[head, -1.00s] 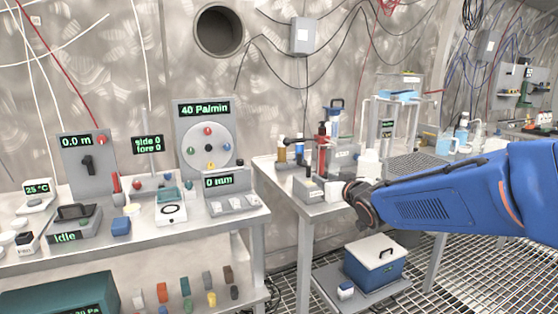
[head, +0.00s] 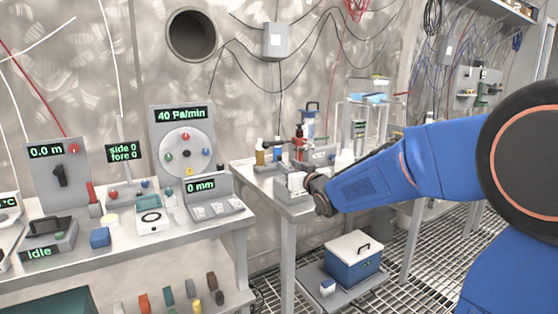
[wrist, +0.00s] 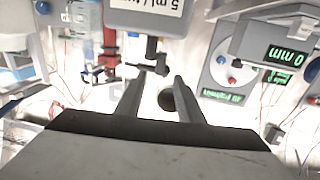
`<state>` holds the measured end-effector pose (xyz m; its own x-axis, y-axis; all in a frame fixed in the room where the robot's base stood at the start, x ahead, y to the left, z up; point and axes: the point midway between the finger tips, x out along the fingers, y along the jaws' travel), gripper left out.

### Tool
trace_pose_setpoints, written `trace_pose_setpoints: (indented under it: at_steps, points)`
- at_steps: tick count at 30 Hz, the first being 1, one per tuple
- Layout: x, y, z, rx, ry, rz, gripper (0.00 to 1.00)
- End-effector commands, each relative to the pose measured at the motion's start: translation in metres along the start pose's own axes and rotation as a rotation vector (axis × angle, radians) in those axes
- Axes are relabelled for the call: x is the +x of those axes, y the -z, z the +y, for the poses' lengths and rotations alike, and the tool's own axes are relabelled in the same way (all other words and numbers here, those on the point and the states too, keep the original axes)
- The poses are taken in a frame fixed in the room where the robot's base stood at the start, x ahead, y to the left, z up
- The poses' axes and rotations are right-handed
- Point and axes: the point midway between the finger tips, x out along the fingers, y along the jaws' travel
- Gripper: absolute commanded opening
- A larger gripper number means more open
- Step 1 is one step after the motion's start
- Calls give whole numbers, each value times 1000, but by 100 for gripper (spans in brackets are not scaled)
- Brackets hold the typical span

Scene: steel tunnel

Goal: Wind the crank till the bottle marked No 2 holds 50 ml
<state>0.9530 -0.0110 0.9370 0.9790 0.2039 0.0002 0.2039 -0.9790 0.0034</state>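The grey crank unit (wrist: 150,15), labelled "5 ml / turn", is at the top of the wrist view and appears upside down. Its dark crank (wrist: 152,58) sticks out toward my gripper (wrist: 157,80). My two fingers are apart, with the crank's end just beyond and between their tips; I see no grip on it. In the head view my gripper is at the near end of the side bench, partly covering small equipment there. No "No 2" mark or fill level is readable.
A red stand (head: 299,140) and a grey labelled block (head: 320,155) stand close behind my gripper. The left bench carries a dial panel (head: 180,115) and a "0 mm" unit (head: 212,187). A blue cooler box (head: 353,262) sits low beneath the arm.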

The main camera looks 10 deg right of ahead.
Motion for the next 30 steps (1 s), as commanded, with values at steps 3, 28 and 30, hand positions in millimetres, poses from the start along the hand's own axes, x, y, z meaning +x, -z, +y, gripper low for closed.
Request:
trace_pose_setpoints:
  at_steps: [3,28,30]
  points:
    - [20,-1,0,0,1,-1,34]
    - [87,0,0,0,0,0,34]
    - [87,0,0,0,0,0,29]
